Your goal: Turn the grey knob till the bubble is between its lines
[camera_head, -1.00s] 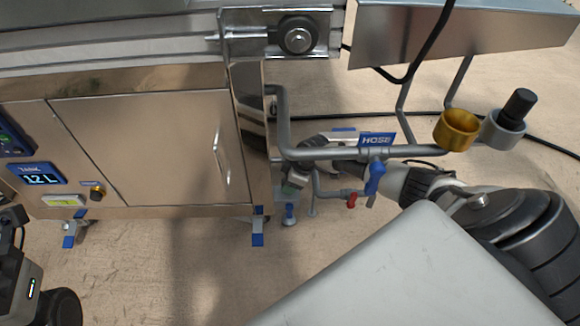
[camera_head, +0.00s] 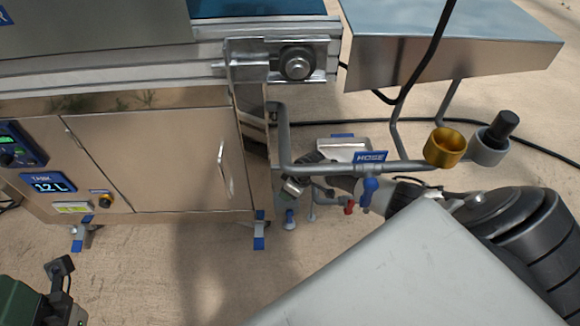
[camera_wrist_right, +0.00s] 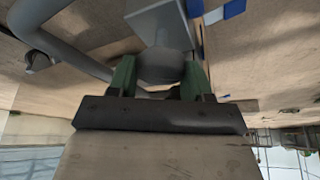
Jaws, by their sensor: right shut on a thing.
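The grey knob (camera_wrist_right: 160,66) shows in the right wrist view as a rounded grey body between the two green fingers of my right gripper (camera_wrist_right: 160,78). The gripper is shut on it. In the head view my right gripper (camera_head: 293,188) is low beside the cabinet's right end, partly behind the grey pipe, and the knob cannot be made out there. A small pale-framed yellow-green level vial (camera_head: 72,208) is on the cabinet front at the left. It is too small to tell where its bubble is against the lines. My left gripper's fingers do not show.
The steel cabinet (camera_head: 160,160) has a blue tank display (camera_head: 48,184) and a yellow-black control (camera_head: 103,199). Near my right arm are a grey pipe (camera_head: 325,155), a HOSE sign (camera_head: 371,157), a blue-handled valve (camera_head: 369,188) and a gold cup (camera_head: 445,147).

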